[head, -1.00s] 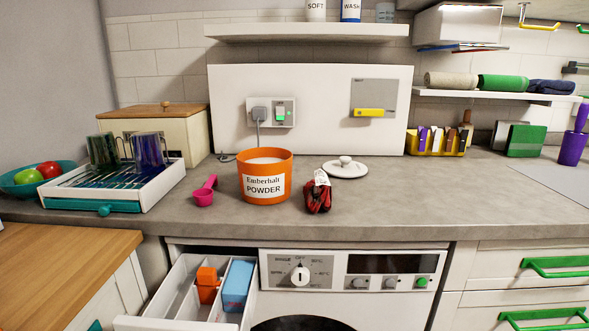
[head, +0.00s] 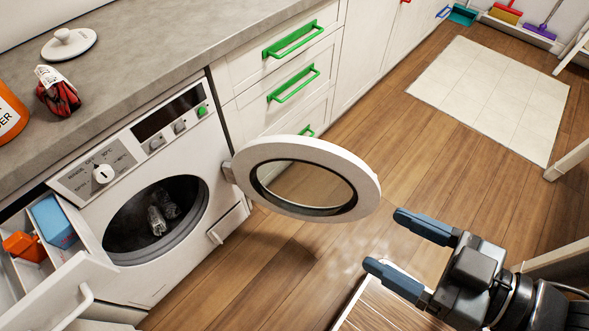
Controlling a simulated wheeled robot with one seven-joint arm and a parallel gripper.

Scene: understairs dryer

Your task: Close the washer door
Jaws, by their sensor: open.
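The white washer (head: 143,272) stands under the counter at the left of the head view. Its round door (head: 365,178), a white ring with a see-through middle, is swung wide open on its right-hand hinge and sticks out over the floor. The dark drum opening (head: 125,221) is uncovered, with some greyish items inside. My gripper (head: 383,240) is at the lower right, open and empty, fingers pointing left. It appears apart from the door, to the right of and below it in the picture.
Green-handled drawers (head: 290,78) lie beyond the door. A wooden-topped thing (head: 375,312) is below my gripper. Open floor runs toward a pale mat (head: 490,95).

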